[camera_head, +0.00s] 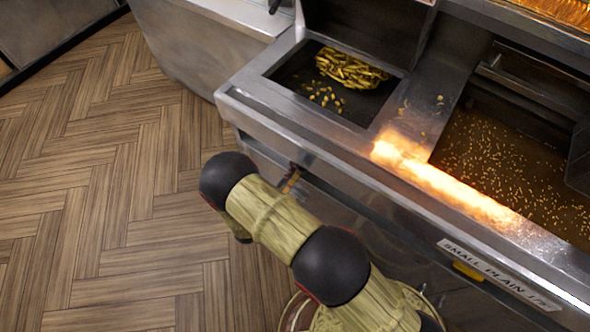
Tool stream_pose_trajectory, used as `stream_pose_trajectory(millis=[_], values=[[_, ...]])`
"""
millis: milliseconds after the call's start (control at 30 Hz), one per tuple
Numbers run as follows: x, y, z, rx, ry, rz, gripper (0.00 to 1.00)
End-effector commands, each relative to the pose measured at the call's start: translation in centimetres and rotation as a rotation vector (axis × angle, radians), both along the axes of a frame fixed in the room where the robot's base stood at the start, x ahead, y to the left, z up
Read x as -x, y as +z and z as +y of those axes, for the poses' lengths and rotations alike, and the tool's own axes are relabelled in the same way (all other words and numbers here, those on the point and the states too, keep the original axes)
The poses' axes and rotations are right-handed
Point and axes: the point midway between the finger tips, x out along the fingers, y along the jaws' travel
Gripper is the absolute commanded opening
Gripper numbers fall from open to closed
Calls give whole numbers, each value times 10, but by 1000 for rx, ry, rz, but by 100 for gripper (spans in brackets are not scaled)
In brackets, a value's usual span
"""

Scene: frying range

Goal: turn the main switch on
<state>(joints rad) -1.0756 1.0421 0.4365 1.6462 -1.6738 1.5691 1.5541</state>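No part can be made out for certain as the main switch. A small dark part with a reddish-orange patch (291,179) sits on the front of the frying range (330,150), just below its steel edge and right beside my arm. I cannot tell what it is. My arm, with black joints and yellowish links, reaches from the bottom of the picture up and left, in front of the range. My gripper does not show, and the arm hides part of the range front.
A wider basin with golden bits (520,165) lies to the right. Wooden floor (100,200) at left is clear.

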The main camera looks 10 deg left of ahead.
Motion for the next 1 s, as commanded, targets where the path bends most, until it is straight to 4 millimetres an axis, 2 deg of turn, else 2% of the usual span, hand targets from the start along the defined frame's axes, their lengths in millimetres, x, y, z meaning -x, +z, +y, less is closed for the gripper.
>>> stream_pose_trajectory(millis=[333,733,1000], values=[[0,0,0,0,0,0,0],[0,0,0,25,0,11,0],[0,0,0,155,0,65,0]])
